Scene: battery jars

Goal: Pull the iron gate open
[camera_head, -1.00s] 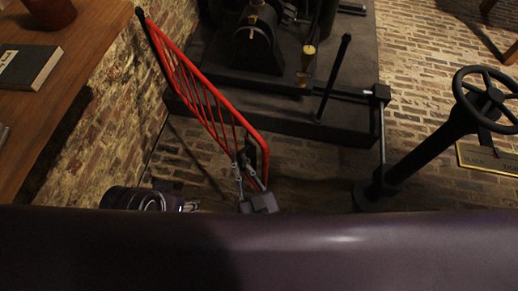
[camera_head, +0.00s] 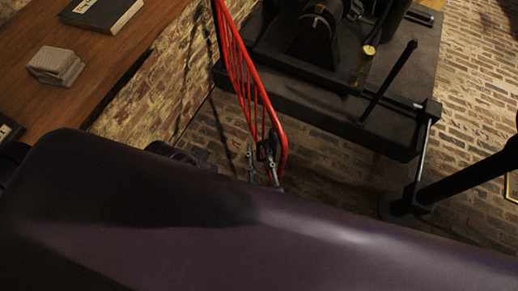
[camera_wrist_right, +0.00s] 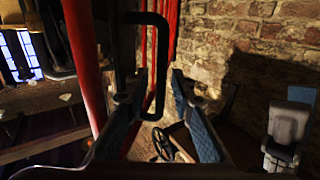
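The red barred iron gate (camera_head: 283,140) runs from the top left down to its free end near the middle of the head view. In the right wrist view, a red gate bar (camera_wrist_right: 82,55) stands at the left. My right gripper (camera_head: 260,161) is at the gate's free end. In the right wrist view, its blue-padded fingers (camera_wrist_right: 154,88) are spread, with a black loop handle (camera_wrist_right: 161,60) reaching between them. A gap shows beside the right finger; contact with the left finger is unclear. My left gripper is not in view.
A dark machine plinth (camera_head: 320,123) stands right of the gate, with a black post and lever (camera_head: 388,82) beside it. A wooden table (camera_head: 85,75) with a book (camera_head: 102,12) is at the left, against a brick wall. Brick floor (camera_head: 330,163) lies between gate and plinth.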

